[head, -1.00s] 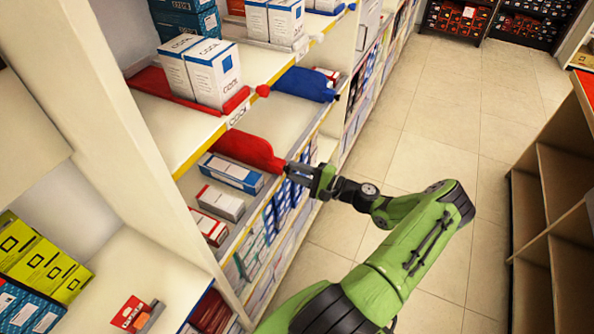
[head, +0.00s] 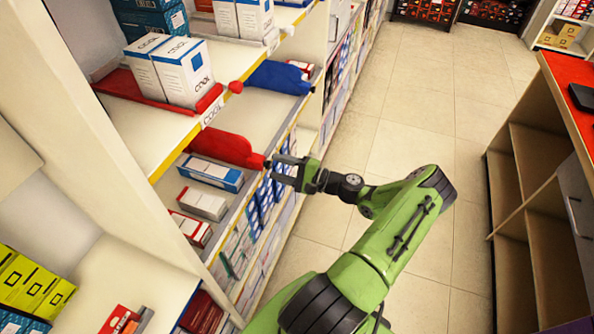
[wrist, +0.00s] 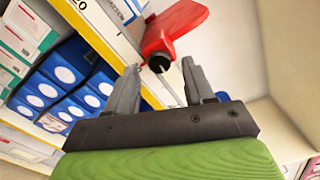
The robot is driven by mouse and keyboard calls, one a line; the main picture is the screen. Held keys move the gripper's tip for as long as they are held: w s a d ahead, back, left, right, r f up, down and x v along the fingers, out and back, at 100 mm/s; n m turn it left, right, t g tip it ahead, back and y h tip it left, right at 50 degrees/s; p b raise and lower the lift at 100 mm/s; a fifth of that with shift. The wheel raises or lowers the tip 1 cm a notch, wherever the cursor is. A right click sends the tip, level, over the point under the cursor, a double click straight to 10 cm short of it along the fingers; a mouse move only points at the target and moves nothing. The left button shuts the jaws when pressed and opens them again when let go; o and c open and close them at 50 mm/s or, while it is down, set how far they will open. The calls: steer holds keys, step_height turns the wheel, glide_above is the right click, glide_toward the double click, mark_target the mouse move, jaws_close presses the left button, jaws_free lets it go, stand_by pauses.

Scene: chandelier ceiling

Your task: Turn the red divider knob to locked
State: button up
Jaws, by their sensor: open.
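A flat red divider (head: 222,148) stands on the middle shelf, with a small dark and red knob (head: 268,164) at its front end. In the wrist view the divider (wrist: 176,28) is at top centre, and its round black knob (wrist: 159,64) faces me with a pale line or pin on it. My gripper (head: 276,168) is open and empty at the shelf front. In the wrist view its two fingers (wrist: 160,70) spread to either side of the knob. I cannot tell whether they touch it or how deep they reach.
Above, another red divider (head: 140,88) with a red knob (head: 236,87) holds white boxes (head: 172,70). A blue divider (head: 279,77) lies further back. Small boxes (head: 210,172) sit below the red divider. A wooden shelf unit (head: 535,190) stands right; the floor (head: 420,110) between is clear.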

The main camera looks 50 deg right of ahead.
steer(key=v, duration=1.4)
steer(key=shift+s, duration=0.35)
steer(key=w+a+r+n+g+p, duration=0.1)
steer(key=w+a+r+n+g, duration=0.5)
steer(key=a, duration=0.3)
steer(key=w+a+r+n+g+p, duration=0.1)
steer(key=w+a+r+n+g, duration=0.3)
steer(key=a+r+g, duration=0.5)
steer(key=s+a+r+n+h+p, duration=0.1)
steer(key=s+a+r+n+h, duration=0.4)
steer(key=a, duration=0.4)
steer(key=s+a+r+n+t+h+p, duration=0.1)
steer(key=s+a+r+n+t, duration=0.2)
steer(key=s+a+r, duration=0.2)
steer(key=s+r, duration=0.2)
steer(key=s, duration=0.2)
steer(key=shift+s+r+n+t, duration=0.25)
steer(key=shift+r+n+t, duration=0.05)
steer(key=shift+r, duration=0.1)
